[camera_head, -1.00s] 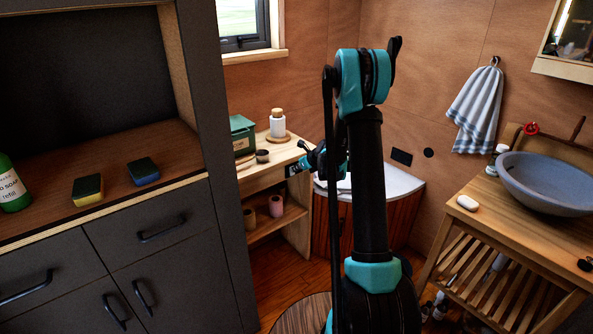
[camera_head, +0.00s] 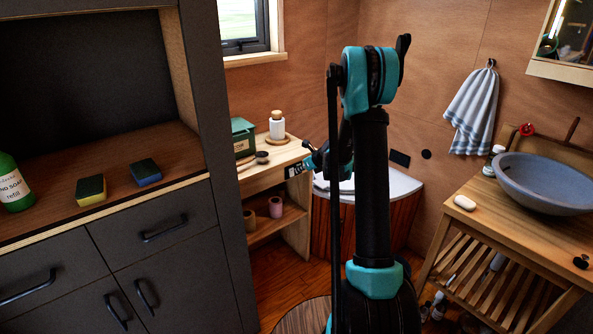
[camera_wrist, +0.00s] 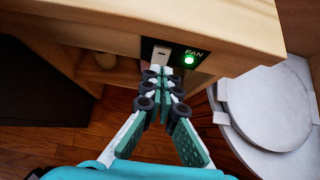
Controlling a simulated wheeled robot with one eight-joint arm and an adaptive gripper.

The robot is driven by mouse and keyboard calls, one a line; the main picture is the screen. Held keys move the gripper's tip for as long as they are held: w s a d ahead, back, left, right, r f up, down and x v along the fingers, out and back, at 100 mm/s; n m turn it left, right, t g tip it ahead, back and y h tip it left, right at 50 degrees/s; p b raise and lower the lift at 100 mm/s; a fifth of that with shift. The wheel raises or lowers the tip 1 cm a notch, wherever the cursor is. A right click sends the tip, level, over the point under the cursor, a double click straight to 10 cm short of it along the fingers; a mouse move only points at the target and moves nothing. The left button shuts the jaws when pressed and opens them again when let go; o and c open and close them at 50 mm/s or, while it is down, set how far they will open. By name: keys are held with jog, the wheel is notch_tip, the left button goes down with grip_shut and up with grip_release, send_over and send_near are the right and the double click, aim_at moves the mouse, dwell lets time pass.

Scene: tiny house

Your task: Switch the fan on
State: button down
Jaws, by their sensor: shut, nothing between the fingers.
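In the wrist view a black panel (camera_wrist: 202,50) labelled FAN is set in the front edge of a wooden shelf unit (camera_wrist: 235,22). It carries a pale switch (camera_wrist: 161,53) on the left and a glowing green light (camera_wrist: 189,59) under the label. My gripper (camera_wrist: 163,72) is shut and empty, with its fingertips right at the lower end of the switch. I cannot tell whether they touch it. In the head view my gripper (camera_head: 307,163) is small, at the right end of the shelf unit (camera_head: 285,158), partly hidden by my arm.
A toilet with a white lid (camera_wrist: 265,105) stands close to the right of the panel. A green box (camera_head: 242,138) and a white bottle (camera_head: 277,128) stand on the shelf unit. A basin counter (camera_head: 465,215) is at right, and a dark cabinet (camera_head: 150,250) at left.

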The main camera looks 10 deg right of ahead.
jog(key=w+r+v, duration=0.1)
jog(key=v, duration=0.9)
jog(key=shift+s+a+r, duration=0.15)
jog(key=shift+s+r, duration=0.05)
jog(key=shift+r, duration=0.05)
jog(key=s+a+n+g+h, duration=0.1)
jog(key=s+a+n, duration=0.1)
jog(key=s+n, duration=0.6)
jog(key=s+a+n+g+h, duration=0.1)
jog(key=s+a+n, duration=0.1)
jog(key=s+n, duration=0.6)
jog(key=s+d+f+n+g+h, duration=0.1)
jog(key=s+f+n, duration=0.1)
jog(key=s+n, duration=0.5)
jog(key=s+d+f+n+g+h, duration=0.1)
jog(key=s+f+n, duration=0.2)
jog(key=s, duration=1.4)
jog(key=n, duration=0.4)
jog(key=shift+d+h, duration=0.2)
jog(key=shift+h, duration=0.2)
